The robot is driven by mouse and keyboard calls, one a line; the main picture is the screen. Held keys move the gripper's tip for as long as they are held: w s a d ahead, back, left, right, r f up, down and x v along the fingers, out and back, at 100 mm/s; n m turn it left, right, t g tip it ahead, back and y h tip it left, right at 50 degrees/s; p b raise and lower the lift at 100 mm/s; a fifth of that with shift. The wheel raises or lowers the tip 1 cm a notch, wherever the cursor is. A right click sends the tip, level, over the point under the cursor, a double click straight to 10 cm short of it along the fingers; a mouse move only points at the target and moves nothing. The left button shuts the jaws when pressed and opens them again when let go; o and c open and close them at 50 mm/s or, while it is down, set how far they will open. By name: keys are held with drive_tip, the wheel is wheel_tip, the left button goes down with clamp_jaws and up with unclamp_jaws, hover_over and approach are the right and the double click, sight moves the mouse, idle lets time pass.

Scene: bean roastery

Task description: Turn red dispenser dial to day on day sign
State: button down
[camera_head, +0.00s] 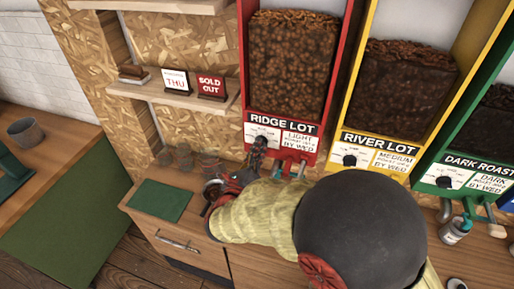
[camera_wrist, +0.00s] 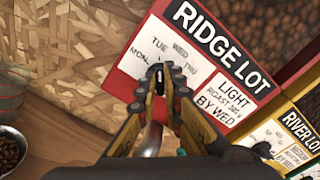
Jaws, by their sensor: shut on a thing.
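The red dispenser (camera_head: 245,60) carries the label RIDGE LOT and is full of brown beans. Its dial (camera_wrist: 158,70) is small and dark, on a white plate marked MON, TUE, WED and THU in the wrist view. My gripper (camera_wrist: 158,79) is shut on the dial, with one fingertip on each side. The fingers cover much of the dial, so I cannot tell for sure which day it points to. In the head view my gripper (camera_head: 259,149) is at the dispenser's front. The day sign (camera_head: 175,82) stands on the wall shelf and reads THU.
A red SOLD OUT sign (camera_head: 211,86) stands beside the day sign. The yellow RIVER LOT dispenser (camera_head: 352,60) and green DARK ROAST dispenser (camera_head: 484,75) stand to the right. A green mat (camera_head: 160,200) lies on the counter; several cups stand behind my gripper.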

drive_tip(key=shift+f+m, duration=0.1)
drive_tip(key=shift+m, duration=0.2)
drive_tip(key=m+b, duration=1)
drive_tip(key=b, duration=0.1)
drive_tip(key=m+b, duration=0.5)
drive_tip(key=shift+s+d+b, duration=0.1)
drive_tip(key=shift+d+b, duration=0.2)
drive_tip(key=c, duration=1.9)
unclamp_jaws()
